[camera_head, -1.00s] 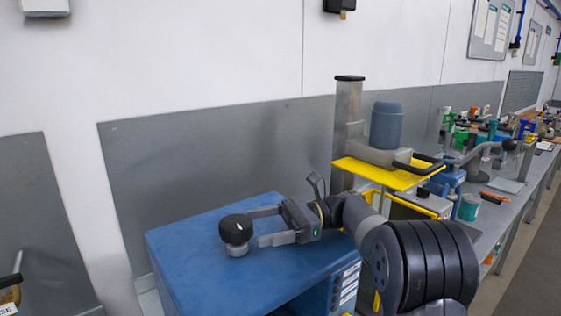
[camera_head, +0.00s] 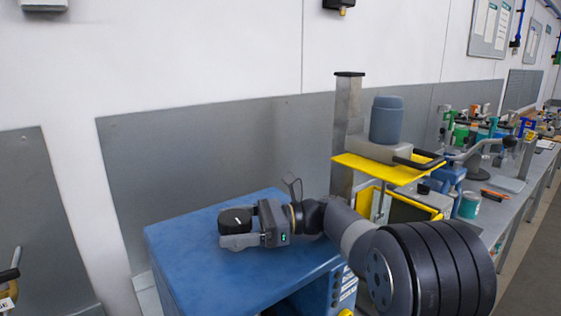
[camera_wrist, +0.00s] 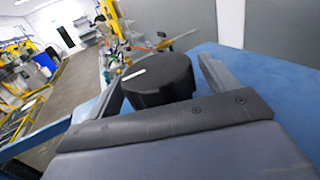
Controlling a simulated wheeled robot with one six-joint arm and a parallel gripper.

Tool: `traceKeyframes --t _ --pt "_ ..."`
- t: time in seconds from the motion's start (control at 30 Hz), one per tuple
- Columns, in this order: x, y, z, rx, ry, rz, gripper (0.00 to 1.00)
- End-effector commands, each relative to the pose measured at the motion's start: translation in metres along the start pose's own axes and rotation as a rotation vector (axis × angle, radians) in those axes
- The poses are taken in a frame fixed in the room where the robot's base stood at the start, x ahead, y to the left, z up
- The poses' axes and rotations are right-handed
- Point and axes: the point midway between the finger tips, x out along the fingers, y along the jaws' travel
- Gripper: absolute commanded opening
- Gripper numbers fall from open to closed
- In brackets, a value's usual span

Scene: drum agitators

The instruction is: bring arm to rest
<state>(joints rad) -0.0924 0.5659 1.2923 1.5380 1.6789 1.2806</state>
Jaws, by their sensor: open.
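My gripper (camera_head: 240,228) is low over the top of the blue cabinet (camera_head: 190,255) in the head view. Its jaws are open and stand either side of a black round knob (camera_head: 236,219) with a white mark on top. In the wrist view the knob (camera_wrist: 160,80) sits between the two fingers, with a gap showing on the right side. Whether the left finger touches it I cannot tell. The knob's base is hidden behind my gripper.
Right of the cabinet stands an agitator with a metal column (camera_head: 348,120), a yellow guard plate (camera_head: 385,168) and a grey-blue motor (camera_head: 387,120). A cluttered workbench (camera_head: 500,205) runs back on the right. A grey-panelled wall (camera_head: 220,150) stands behind the cabinet.

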Motion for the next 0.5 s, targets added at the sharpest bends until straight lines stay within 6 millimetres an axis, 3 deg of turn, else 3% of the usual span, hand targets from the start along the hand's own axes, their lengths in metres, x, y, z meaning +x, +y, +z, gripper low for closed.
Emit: traceKeyframes --t 0.5 --pt "0.0003 0.0004 -0.0047 -0.002 0.000 -0.276 0.81"
